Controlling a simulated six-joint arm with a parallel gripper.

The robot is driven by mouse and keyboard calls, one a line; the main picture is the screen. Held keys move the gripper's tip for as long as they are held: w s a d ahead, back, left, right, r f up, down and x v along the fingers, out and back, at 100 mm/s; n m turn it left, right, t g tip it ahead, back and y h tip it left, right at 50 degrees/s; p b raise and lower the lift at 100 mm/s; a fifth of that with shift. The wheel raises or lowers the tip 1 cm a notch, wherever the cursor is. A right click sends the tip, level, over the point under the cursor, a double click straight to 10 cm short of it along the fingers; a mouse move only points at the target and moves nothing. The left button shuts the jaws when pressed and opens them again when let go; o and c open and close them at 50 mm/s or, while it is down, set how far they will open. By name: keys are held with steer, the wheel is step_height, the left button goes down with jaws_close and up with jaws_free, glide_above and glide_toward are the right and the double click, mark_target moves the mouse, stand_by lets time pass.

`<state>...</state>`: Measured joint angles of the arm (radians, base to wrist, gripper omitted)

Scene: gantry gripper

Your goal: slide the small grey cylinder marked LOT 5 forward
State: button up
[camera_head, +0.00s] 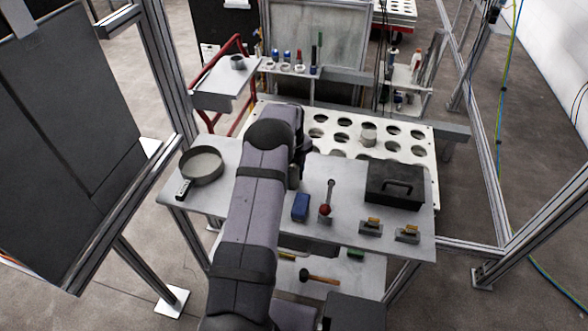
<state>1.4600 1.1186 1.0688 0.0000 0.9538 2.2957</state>
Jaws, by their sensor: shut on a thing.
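A small grey cylinder (369,136) stands in the white plate with round holes (283,112), right of my arm; any marking on it is too small to read, so I cannot tell if it is LOT 5. My gripper (294,178) shows only in part beside my wrist, near the front edge of the plate and left of that cylinder, clearly apart from it. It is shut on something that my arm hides. The fingertips cannot be made out.
A red cart (228,82) stands at the back left.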

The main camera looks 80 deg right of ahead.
steer(key=shift+a+p, duration=1.4)
steer(key=shift+a, duration=2)
steer(key=o, duration=1.5)
steer(key=shift+r+b, duration=0.7)
steer(key=shift+r, duration=0.25)
step_height(320, 180, up, 6)
steer(key=shift+f+b, duration=0.25)
steer(key=shift+b, duration=0.85)
